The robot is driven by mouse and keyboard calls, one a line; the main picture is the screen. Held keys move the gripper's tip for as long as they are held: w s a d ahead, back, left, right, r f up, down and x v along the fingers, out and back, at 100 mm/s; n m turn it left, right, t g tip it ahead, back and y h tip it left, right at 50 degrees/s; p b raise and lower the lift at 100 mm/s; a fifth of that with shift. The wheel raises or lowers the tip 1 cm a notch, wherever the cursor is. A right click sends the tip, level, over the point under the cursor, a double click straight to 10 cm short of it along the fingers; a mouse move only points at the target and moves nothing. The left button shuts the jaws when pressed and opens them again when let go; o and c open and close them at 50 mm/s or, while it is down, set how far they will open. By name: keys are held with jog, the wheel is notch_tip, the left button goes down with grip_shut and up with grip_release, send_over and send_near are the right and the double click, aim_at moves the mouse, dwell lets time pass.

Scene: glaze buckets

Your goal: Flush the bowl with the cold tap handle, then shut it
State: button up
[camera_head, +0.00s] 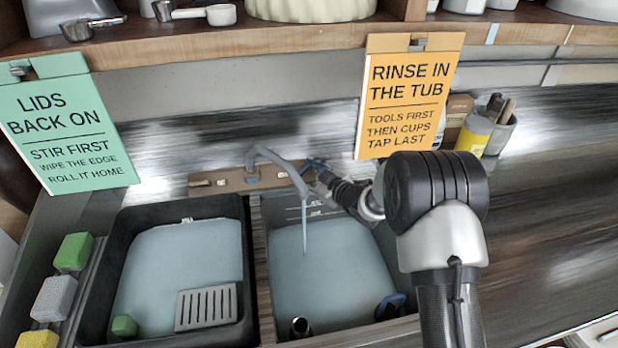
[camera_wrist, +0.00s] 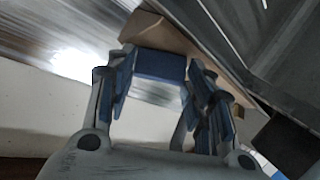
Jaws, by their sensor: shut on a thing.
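The tap (camera_head: 275,155) has a grey curved spout on a brown wooden block behind the basins. A thin stream of water (camera_head: 304,222) falls from the spout into the right basin (camera_head: 257,225), which holds pale blue-grey liquid. My gripper (camera_head: 322,172) is at the right end of the tap, its fingers small and partly hidden by my arm in the head view. In the wrist view my gripper (camera_wrist: 160,85) is shut on the blue cold tap handle (camera_wrist: 160,64), which lies between the two fingers.
The left black tub (camera_head: 258,335) holds liquid, a grey slotted grate (camera_head: 206,307) and a green sponge (camera_head: 124,326). A metal cylinder (camera_head: 300,327) and a blue-and-black item (camera_head: 390,306) are in the right basin. An orange sign (camera_head: 410,95) hangs close behind my arm.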

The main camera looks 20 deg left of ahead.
jog(key=shift+a+m+t+h+b, duration=0.1)
jog(key=shift+m+t+h+b, duration=0.25)
jog(key=shift+m+t, duration=0.4)
jog(key=o, duration=1.1)
jog(key=shift+c, duration=0.2)
jog(key=shift+s, duration=0.1)
jog(key=v, duration=1.2)
